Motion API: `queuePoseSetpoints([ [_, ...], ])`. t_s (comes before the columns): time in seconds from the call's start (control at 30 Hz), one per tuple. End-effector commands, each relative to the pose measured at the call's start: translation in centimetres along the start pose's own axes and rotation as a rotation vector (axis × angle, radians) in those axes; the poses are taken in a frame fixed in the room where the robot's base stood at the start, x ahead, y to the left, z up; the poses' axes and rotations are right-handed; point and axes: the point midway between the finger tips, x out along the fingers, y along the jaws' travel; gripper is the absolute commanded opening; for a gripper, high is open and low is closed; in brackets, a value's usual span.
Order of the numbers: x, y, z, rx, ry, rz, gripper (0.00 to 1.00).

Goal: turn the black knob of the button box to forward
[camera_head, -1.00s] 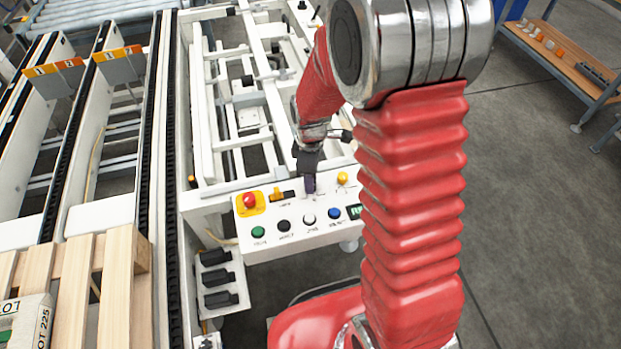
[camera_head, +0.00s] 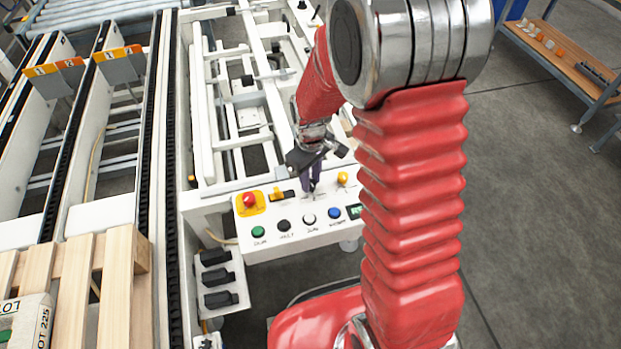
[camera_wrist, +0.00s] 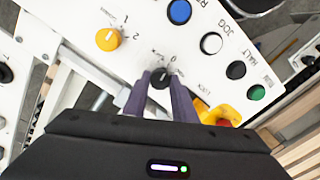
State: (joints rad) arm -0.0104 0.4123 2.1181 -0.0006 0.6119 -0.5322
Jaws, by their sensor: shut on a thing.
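The button box (camera_head: 290,241) is a white panel near the middle of the head view, below my forearm. The black knob (camera_wrist: 161,77) shows in the wrist view between the two purple fingertips of my gripper (camera_wrist: 162,88). My gripper is shut on it, with one finger on each side. In the head view my gripper (camera_head: 311,186) reaches down to the panel's upper part and largely hides the knob. A "0" mark stands beside the knob in the wrist view; the other small labels are too blurred to read, and the pointer's direction is unclear.
A yellow selector (camera_wrist: 108,39) sits near the black knob. A red emergency stop (camera_head: 249,200) on a yellow plate and a row with green (camera_head: 258,232), black, white and blue (camera_head: 334,213) buttons share the panel. White machine frames stand behind; a wooden pallet (camera_head: 117,290) is at left.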

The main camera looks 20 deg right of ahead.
Motion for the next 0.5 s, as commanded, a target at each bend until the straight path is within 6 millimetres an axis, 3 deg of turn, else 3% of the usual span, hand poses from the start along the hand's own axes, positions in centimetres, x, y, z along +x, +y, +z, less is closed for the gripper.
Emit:
queuePoseSetpoints([
  [0.5,-0.09,0.01,-0.18,0.489,0.004,0.0,0.02],
])
